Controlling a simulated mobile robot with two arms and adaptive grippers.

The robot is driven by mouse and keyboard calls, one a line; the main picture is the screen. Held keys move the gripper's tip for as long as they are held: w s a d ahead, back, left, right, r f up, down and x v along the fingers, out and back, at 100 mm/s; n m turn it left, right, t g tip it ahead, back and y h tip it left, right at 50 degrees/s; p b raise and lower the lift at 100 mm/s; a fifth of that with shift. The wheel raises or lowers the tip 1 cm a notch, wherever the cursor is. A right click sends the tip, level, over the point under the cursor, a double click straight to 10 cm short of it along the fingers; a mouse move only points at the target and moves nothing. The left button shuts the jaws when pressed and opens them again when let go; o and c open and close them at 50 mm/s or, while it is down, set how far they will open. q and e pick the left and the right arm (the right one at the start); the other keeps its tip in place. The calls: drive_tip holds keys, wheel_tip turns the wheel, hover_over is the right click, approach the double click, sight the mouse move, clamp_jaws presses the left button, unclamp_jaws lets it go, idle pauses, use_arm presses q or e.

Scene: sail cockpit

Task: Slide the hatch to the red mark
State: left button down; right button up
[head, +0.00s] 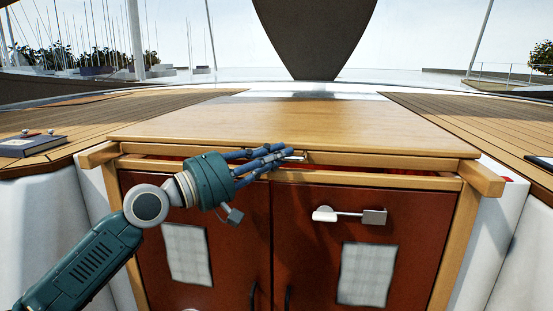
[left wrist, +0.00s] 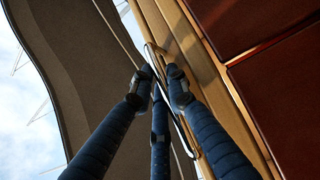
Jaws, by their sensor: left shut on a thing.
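The hatch (head: 230,118) is a flat, light wooden board lying across the top of the companionway in the head view. A narrow dark red gap shows under its front edge. A metal handle (head: 294,158) sits at the middle of the front edge, and it also shows in the left wrist view (left wrist: 183,135). My left gripper (head: 284,157) has its blue fingers shut on the hatch handle and partly hides it. A small red mark (head: 507,180) shows at the right, beside the end of the wooden rail. My right gripper is in neither view.
Red-brown doors (head: 355,205) with a metal latch (head: 348,215) and pale vent panels stand below the hatch. Wooden rails (head: 483,178) run at its sides.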

use_arm(q)
drive_tip(key=c, duration=1.9)
unclamp_jaws()
drive_tip(key=shift+a, duration=0.1)
drive_tip(key=shift+c, duration=0.2)
drive_tip(key=shift+w, duration=0.1)
drive_tip(key=shift+f, duration=0.1)
drive_tip(key=shift+a, duration=0.1)
drive_tip(key=v, duration=1.2)
